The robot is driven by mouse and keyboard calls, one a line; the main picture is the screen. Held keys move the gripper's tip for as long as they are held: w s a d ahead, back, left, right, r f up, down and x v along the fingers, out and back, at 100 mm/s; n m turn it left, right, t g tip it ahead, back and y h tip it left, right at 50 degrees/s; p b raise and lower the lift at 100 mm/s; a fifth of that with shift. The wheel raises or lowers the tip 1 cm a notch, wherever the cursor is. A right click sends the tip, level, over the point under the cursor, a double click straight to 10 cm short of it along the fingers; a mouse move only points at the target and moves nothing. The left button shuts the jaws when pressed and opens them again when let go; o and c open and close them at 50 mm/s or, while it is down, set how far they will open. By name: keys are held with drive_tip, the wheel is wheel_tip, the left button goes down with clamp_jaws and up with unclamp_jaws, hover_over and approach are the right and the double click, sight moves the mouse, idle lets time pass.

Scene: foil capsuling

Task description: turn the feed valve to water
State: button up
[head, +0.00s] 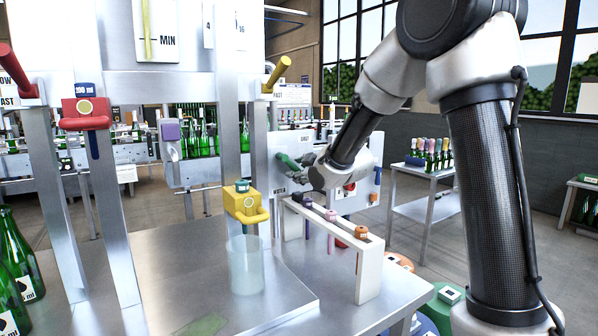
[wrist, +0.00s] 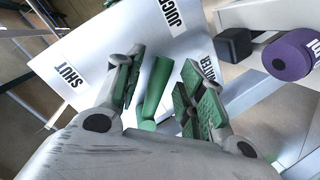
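The feed valve's green lever (wrist: 154,92) stands out from a white panel (wrist: 95,48) marked SHUT, JUICE and WATER. In the wrist view its upper end points roughly toward the JUICE label (wrist: 168,14), with the WATER label (wrist: 208,72) to the right. My gripper (wrist: 162,60) is open, with one green-padded finger on each side of the lever. The left finger is close to it; I cannot tell whether it touches. In the head view my gripper (head: 292,168) is at the front of the panel (head: 345,200), partly covering the lever (head: 286,160).
A white rack (head: 368,270) with small coloured knobs stands on the metal table (head: 180,260) below my forearm.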

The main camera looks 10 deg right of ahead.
drive_tip(key=shift+w+a+f, duration=0.1)
drive_tip(key=shift+w+a, duration=0.05)
drive_tip(key=shift+w, duration=0.25)
clamp_jaws()
drive_tip(key=shift+a, duration=0.1)
